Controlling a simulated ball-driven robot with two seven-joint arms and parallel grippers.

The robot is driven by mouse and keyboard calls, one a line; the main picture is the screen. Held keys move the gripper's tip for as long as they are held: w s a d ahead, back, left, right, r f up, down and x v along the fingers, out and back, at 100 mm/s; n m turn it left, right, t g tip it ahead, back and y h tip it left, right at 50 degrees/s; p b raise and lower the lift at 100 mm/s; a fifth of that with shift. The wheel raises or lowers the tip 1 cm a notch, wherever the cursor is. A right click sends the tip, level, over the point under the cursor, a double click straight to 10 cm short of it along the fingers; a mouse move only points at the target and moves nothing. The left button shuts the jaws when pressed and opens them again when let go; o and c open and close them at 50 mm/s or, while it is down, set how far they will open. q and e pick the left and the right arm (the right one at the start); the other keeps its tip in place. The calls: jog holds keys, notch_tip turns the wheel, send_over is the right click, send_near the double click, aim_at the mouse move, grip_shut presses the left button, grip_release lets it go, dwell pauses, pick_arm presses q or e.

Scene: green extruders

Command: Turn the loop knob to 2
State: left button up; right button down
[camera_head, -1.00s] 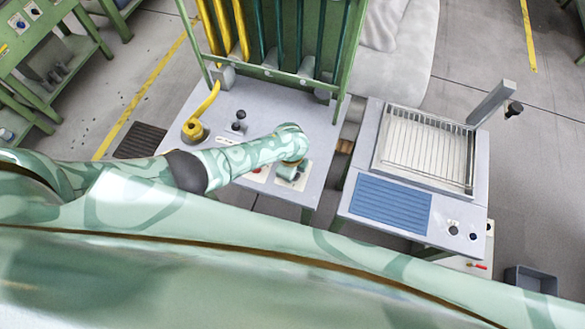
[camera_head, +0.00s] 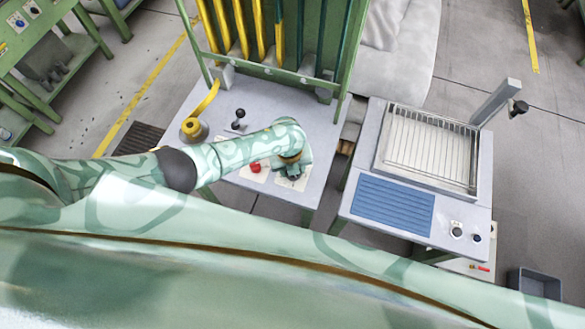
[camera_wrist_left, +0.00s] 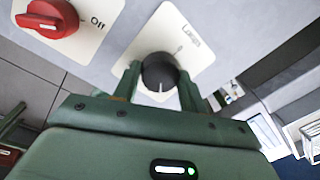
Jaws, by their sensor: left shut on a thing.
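The loop knob (camera_wrist_left: 158,70) is a dark round knob on a white plate (camera_wrist_left: 188,28) in the left wrist view. Printed lettering on the plate is partly legible, and no number can be read. A white pointer mark on the knob faces the gripper's base. My left gripper (camera_wrist_left: 160,82) has one finger on each side of the knob and is shut on it. In the head view the left gripper (camera_head: 292,170) is over the white plate at the grey table's front right, and the knob is hidden. My right gripper is in neither view.
A red knob (camera_wrist_left: 47,18) marked "Off" sits beside the loop knob; it also shows in the head view (camera_head: 255,167). A yellow-handled part (camera_head: 192,128) and black lever (camera_head: 239,116) stand farther back. A second bench (camera_head: 392,204) is right, across a gap.

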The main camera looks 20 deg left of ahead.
pick_arm(q)
jog(key=shift+s+d+f+m+b, duration=0.1)
jog(key=shift+m+b, duration=0.2)
jog(key=shift+m, duration=0.7)
jog(key=shift+s+f+m+b, duration=0.1)
jog(key=shift+m+b, duration=0.15)
jog(key=shift+m, duration=0.75)
jog(key=o, duration=1)
jog(key=shift+w+r, duration=0.1)
